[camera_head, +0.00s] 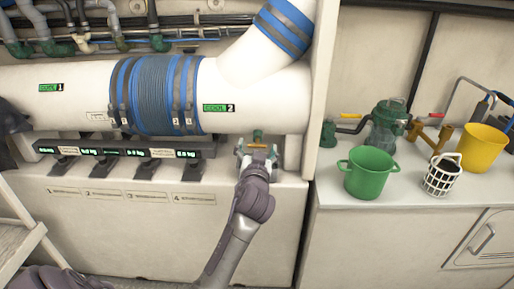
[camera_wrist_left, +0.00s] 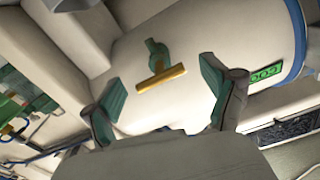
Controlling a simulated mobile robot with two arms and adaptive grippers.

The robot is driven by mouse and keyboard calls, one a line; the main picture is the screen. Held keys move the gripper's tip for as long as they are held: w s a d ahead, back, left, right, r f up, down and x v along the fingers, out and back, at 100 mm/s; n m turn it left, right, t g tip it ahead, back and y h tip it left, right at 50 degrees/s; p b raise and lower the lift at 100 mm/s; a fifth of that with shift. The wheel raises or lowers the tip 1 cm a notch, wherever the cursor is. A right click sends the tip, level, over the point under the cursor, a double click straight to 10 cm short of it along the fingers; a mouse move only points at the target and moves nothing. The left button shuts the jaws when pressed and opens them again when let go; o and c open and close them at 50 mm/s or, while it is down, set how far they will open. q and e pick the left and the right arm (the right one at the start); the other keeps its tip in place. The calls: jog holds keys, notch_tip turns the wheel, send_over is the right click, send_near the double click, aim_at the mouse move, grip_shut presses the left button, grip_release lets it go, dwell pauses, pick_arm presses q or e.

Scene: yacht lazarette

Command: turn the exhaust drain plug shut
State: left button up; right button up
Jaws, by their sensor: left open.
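The exhaust drain plug has a brass T-handle (camera_wrist_left: 161,78) on a green stem (camera_wrist_left: 157,53). It sticks out from the underside of the white exhaust pipe in the left wrist view. In the head view the brass plug (camera_head: 258,136) shows below the right part of the pipe, just beyond my left gripper (camera_head: 257,149). In the left wrist view my left gripper (camera_wrist_left: 160,76) is open, with one green-padded finger on each side of the brass handle. Neither finger appears to touch it. My right gripper is not in view.
The white exhaust pipe (camera_head: 60,110) with a blue clamped sleeve (camera_head: 155,95) runs above. A row of display units (camera_head: 120,152) is left of the plug. A white partition (camera_head: 322,90) stands close on the right. Beyond it, a counter holds a green bucket (camera_head: 368,175) and yellow bucket (camera_head: 482,148).

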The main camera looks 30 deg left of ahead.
pick_arm(q)
jog(key=shift+s, duration=0.1)
jog(key=v, duration=1.2)
jog(key=shift+f, duration=0.1)
